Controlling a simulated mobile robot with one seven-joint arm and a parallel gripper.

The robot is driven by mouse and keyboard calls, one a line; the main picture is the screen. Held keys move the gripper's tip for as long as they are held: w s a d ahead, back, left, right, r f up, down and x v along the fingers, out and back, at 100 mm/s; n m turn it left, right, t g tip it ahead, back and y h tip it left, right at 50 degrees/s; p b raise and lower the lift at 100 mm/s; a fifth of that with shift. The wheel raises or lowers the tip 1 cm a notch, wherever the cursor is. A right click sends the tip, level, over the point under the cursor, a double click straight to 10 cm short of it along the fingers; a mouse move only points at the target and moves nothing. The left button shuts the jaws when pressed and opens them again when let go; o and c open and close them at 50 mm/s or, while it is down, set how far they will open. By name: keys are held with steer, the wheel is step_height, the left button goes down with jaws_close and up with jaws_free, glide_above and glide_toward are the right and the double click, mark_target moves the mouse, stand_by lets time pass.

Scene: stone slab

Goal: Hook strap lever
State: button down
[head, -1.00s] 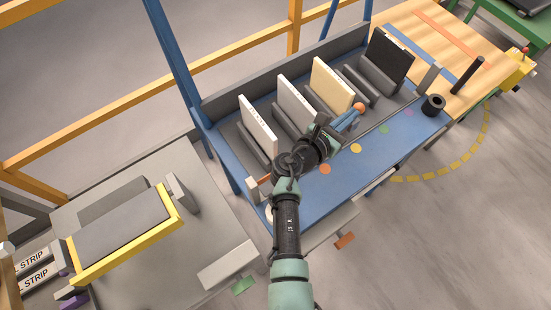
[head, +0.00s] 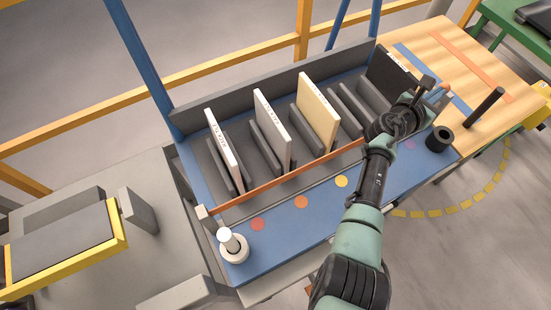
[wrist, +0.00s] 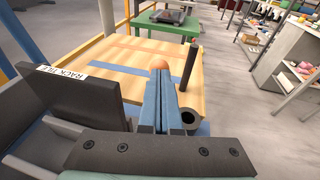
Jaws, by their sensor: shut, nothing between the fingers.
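An orange strap (head: 290,178) runs from a small post (head: 207,215) at the left across the front of the upright slabs towards my gripper (head: 437,97). Its right end is hidden behind my arm. My gripper is at the right end of the blue rack, its blue fingers shut together. An orange ball (head: 446,88) shows at the fingertips, also in the wrist view (wrist: 160,63); how it is attached cannot be told. A black rod (head: 484,108) stands to the right of my gripper, and a black ring-shaped cylinder (head: 439,139) sits below it. Which part is the lever cannot be told.
White slabs (head: 224,150), a cream slab (head: 317,112) and a black tile (head: 385,72) labelled RACK TILE stand in the blue rack (head: 275,250). A white knob (head: 230,240) is at its front left. A wooden table (head: 480,60) adjoins at the right.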

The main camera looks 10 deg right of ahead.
steer(key=shift+w+d+r, duration=0.15)
steer(key=shift+w+d, duration=0.05)
steer(key=shift+d, duration=0.3)
steer(key=shift+w+d+r, duration=0.1)
steer(key=shift+w+d, duration=0.05)
steer(key=shift+d, duration=0.35)
steer(key=shift+r, duration=0.15)
steer(key=shift+s+a, duration=0.1)
steer(key=shift+a, duration=0.15)
steer(key=p+v, duration=0.5)
steer(key=v, duration=0.8)
steer(key=shift+s+a+f, duration=0.15)
steer(key=shift+a+f, duration=0.1)
steer(key=shift+f, duration=0.05)
steer(key=shift+a, duration=0.1)
